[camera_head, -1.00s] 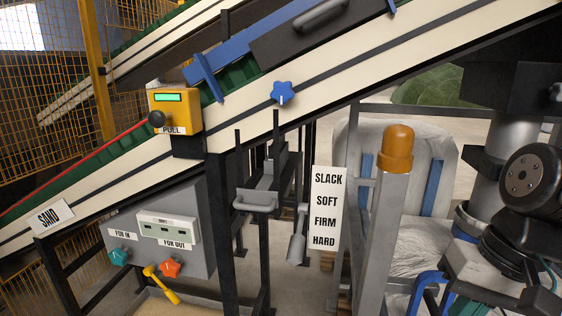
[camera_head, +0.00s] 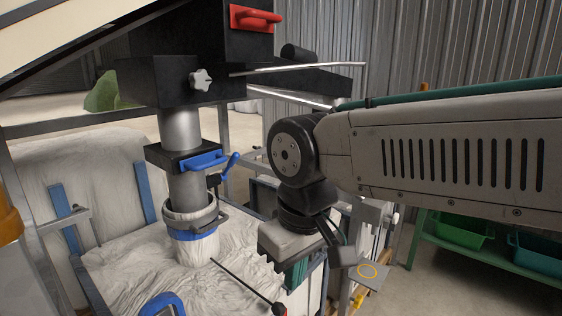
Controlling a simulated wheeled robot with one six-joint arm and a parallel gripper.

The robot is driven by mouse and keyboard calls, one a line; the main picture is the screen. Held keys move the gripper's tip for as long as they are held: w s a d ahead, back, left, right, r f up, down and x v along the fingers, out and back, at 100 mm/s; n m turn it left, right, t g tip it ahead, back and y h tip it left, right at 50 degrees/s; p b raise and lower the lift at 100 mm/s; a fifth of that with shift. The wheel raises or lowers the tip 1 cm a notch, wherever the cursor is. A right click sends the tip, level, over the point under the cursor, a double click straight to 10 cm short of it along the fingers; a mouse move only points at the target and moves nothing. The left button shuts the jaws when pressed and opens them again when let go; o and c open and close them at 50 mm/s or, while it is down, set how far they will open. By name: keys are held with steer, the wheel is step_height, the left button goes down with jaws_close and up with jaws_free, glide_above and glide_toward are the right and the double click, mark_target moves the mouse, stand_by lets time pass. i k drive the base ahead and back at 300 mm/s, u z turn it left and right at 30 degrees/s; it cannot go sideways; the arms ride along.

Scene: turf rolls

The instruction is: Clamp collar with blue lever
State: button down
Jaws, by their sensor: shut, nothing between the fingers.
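A grey ring collar (camera_head: 208,221) sits around the neck of the white bag (camera_head: 130,270), under the metal spout (camera_head: 181,133). A blue band shows just below the ring. A blue lever (camera_head: 231,164) stands up at a tilt above the ring's right side; I cannot tell how it joins the collar. My gripper (camera_head: 290,262) hangs to the right of the collar, apart from it, pointing down. It looks shut and empty, though its fingertips are hard to make out.
A black block with a blue handle (camera_head: 205,160) surrounds the spout above the collar. A red handle (camera_head: 255,18) and white star knob (camera_head: 201,80) are higher up. A thin black rod (camera_head: 240,280) crosses low in front. Green bins (camera_head: 460,230) stand at right.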

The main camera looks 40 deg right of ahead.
mark_target(234, 157)
steer(key=z, duration=0.4)
steer(key=k, duration=0.5)
steer(key=z, duration=0.9)
steer(key=i, duration=0.75)
